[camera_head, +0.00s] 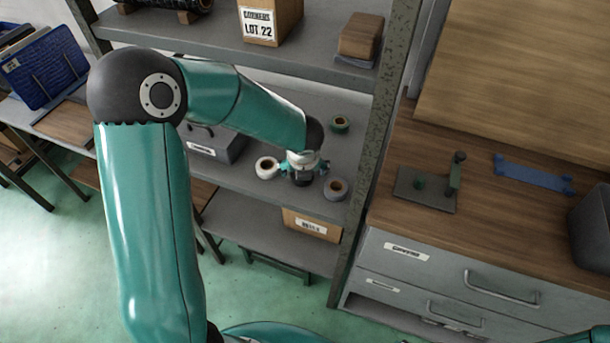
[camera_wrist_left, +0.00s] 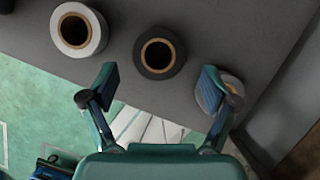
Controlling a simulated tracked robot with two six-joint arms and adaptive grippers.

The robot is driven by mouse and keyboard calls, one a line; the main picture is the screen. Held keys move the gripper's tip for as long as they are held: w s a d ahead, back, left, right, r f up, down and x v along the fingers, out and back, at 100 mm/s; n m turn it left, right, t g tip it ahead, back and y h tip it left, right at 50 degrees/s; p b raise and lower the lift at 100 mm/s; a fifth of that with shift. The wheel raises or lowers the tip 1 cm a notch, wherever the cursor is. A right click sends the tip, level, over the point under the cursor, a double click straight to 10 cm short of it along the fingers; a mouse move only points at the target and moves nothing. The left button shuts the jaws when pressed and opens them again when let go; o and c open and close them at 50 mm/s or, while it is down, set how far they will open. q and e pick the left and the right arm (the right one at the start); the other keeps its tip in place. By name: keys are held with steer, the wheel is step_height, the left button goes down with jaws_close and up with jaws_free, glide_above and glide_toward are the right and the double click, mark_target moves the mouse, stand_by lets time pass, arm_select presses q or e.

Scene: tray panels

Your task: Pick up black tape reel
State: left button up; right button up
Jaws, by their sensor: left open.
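The black tape reel (camera_wrist_left: 160,68) lies on the grey shelf with its tan core facing up, between a white reel (camera_wrist_left: 96,36) and a grey reel (camera_wrist_left: 207,97). My left gripper (camera_wrist_left: 159,78) is open in the left wrist view. The black reel shows beyond its fingertips, between their lines and apart from them. The right-hand finger covers part of the grey reel. In the head view my left gripper (camera_head: 303,167) is over the shelf between the white and grey reels, and it hides most or all of the black reel. My right gripper is not in view.
A green reel (camera_head: 340,123) lies farther back on the same shelf (camera_head: 235,172). A grey bin (camera_head: 215,143) stands to the left. A shelf post (camera_head: 368,150) rises at the right, and an upper shelf (camera_head: 220,50) with boxes overhangs. A wooden workbench (camera_head: 480,200) is at the right.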

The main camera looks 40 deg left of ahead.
arm_select(q)
steer(key=x, duration=0.3)
steer(key=shift+w+a+f, duration=0.15)
steer(key=shift+a+f, duration=0.05)
steer(key=shift+f, duration=0.05)
steer(key=c, duration=1.2)
steer(key=shift+r, duration=0.1)
